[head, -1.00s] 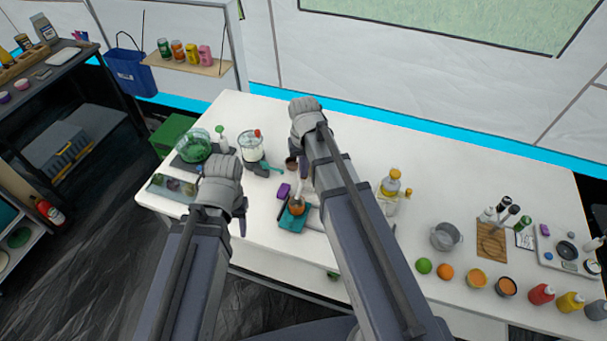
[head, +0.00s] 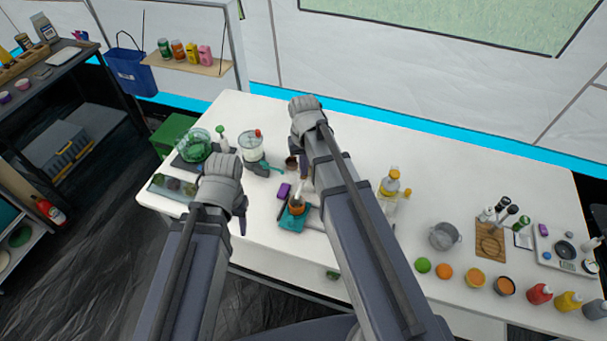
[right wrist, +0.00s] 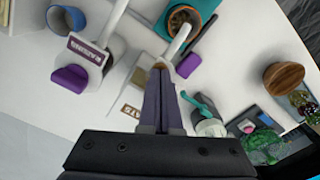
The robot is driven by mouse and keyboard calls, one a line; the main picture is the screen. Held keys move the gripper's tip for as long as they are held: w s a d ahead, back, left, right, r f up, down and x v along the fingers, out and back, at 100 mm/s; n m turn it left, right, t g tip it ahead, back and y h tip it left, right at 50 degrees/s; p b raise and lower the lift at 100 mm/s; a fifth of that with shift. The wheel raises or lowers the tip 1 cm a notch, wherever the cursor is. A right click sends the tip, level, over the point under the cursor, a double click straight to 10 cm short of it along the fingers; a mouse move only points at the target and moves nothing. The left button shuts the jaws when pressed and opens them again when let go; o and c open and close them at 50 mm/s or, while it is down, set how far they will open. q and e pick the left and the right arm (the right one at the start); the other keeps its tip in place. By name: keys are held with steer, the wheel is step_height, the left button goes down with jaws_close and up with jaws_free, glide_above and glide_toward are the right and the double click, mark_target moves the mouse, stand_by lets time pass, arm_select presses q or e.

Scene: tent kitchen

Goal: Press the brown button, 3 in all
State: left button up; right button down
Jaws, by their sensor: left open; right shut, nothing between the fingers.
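I cannot pick out the button for sure there. My left gripper (head: 238,212) is open and empty over the table's front left, with its fingers partly hidden.
A teal tray (head: 290,224) with an orange-brown pot stands between the arms. A purple block (head: 283,190), a jar with a teal handle (head: 251,145) and a green bowl (head: 195,148) are close by. A yellow-capped bottle (head: 389,185) stands right of my right arm. The back right of the table is clear.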

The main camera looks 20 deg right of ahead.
steer(key=shift+f+b, duration=0.3)
steer(key=shift+f, duration=0.1)
steer(key=shift+r+p, duration=0.5)
stand_by(0.4)
step_height(320, 180, up, 6)
steer(key=p, duration=0.6)
steer(key=shift+r, duration=0.1)
steer(key=s+a+n+h, duration=0.1)
steer(key=s+a+n, duration=0.3)
steer(key=s+a, duration=0.6)
steer(key=s, duration=0.4)
steer(key=shift+s+a+n, duration=0.15)
steer(key=shift+a+n, duration=0.1)
steer(key=shift+n, duration=0.05)
